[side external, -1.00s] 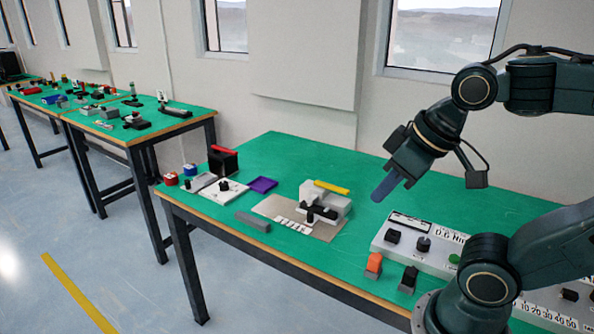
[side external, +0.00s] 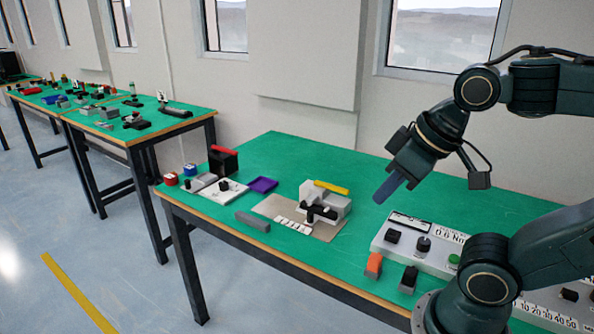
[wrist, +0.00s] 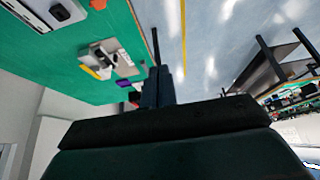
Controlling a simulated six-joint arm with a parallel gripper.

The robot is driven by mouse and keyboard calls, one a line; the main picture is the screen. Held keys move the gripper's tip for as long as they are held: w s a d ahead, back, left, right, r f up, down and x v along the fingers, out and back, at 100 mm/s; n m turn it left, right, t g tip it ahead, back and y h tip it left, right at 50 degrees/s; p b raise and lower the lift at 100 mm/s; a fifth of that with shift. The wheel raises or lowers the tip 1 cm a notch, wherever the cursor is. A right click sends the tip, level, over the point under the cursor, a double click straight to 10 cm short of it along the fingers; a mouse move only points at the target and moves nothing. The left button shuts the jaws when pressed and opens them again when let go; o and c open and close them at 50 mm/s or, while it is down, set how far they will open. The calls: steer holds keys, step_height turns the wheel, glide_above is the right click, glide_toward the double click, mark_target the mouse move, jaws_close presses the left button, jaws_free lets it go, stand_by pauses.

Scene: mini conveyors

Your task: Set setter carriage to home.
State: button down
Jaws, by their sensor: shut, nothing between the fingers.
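A grey-white device with a black sliding part and a yellow bar on top (side external: 328,203) stands on a beige plate (side external: 275,208) at the middle of the green table; it looks like the setter, but I cannot make out its carriage position. A row of white labelled tiles lies at its front. It also shows in the wrist view (wrist: 100,60). My gripper (side external: 388,188) is shut and empty, in the air to the right of this device, above the table and apart from everything. In the wrist view the fingers (wrist: 158,88) point away from the camera.
A control box (side external: 415,242) with knobs and a display stands at right, with an orange-topped switch (side external: 374,264) and a black switch (side external: 409,279) before it. A purple tray (side external: 263,185), grey cylinder (side external: 253,222) and black block with red handle (side external: 223,162) lie left.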

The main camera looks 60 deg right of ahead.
steer(key=c, duration=1.6)
jaws_free()
steer(key=w+d+f+m+g, duration=0.1)
steer(key=w+d+g, duration=0.1)
steer(key=w+d, duration=0.5)
steer(key=w+d+m+g, duration=0.1)
steer(key=w+d, duration=0.2)
steer(key=w, duration=0.8)
steer(key=w+d+f+m+g, duration=0.1)
steer(key=w+d+f, duration=0.2)
steer(key=d+f, duration=0.1)
steer(key=w+d+f, duration=0.3)
steer(key=d+f, duration=0.2)
steer(key=f, duration=0.1)
steer(key=w+d+f+m+g, duration=0.1)
steer(key=w+d+f, duration=0.3)
steer(key=f, duration=0.1)
steer(key=shift+d+f+m+g, duration=0.15)
steer(key=shift+d+m+g, duration=0.15)
steer(key=shift+f, duration=0.15)
